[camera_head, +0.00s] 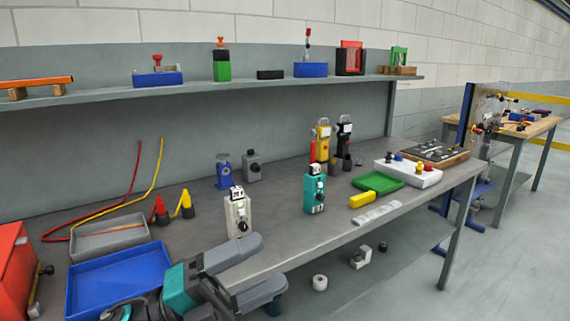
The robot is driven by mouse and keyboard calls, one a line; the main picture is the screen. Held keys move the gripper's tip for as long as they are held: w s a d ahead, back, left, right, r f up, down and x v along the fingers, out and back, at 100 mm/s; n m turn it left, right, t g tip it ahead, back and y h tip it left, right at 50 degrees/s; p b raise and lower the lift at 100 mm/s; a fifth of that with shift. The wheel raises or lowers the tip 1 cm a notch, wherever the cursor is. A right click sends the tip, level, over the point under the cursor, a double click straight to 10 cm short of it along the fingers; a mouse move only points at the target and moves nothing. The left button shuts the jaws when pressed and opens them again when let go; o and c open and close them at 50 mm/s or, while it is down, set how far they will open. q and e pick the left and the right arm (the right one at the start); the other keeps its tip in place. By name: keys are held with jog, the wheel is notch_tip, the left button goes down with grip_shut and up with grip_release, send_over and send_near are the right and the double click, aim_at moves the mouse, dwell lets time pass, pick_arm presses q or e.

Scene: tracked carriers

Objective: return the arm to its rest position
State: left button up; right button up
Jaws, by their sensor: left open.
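My left gripper (264,265) reaches in from the bottom of the head view, over the front edge of the grey workbench (290,235). Its two grey fingers are apart, and I see nothing between them. A white handheld device (238,214) stands upright on the bench just beyond the fingertips, apart from them as far as I can tell. A teal handheld device (314,190) stands further right. My right gripper is not in the picture.
A blue tray (119,281) lies close left of my gripper, with a grey tray (110,238) behind it and a red box (14,268) at the far left. A green tray (378,183) and a yellow block (362,200) are right. A loaded shelf (215,94) runs above.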

pick_arm(q)
jog(key=w+a+f+n+t+y, duration=0.1)
jog(key=a+f+n+t+y, duration=0.55)
jog(key=n, duration=0.55)
jog(key=w+a+f+n+t+y, duration=0.1)
jog(key=a+f+n+t+y, duration=0.3)
jog(key=f+n+y, duration=0.55)
jog(key=s+a+f+n+g+y, duration=0.1)
jog(key=s+f+n+g, duration=0.1)
jog(key=s+f+n, duration=0.3)
jog(key=s+a+f+n+g+y+p, duration=0.1)
jog(key=s+f+n, duration=0.4)
jog(key=f, duration=0.7)
jog(key=s+a+g+y, duration=0.1)
jog(key=s+g, duration=0.1)
jog(key=shift+s+a+f+y, duration=0.15)
jog(key=shift+s+f+y, duration=0.15)
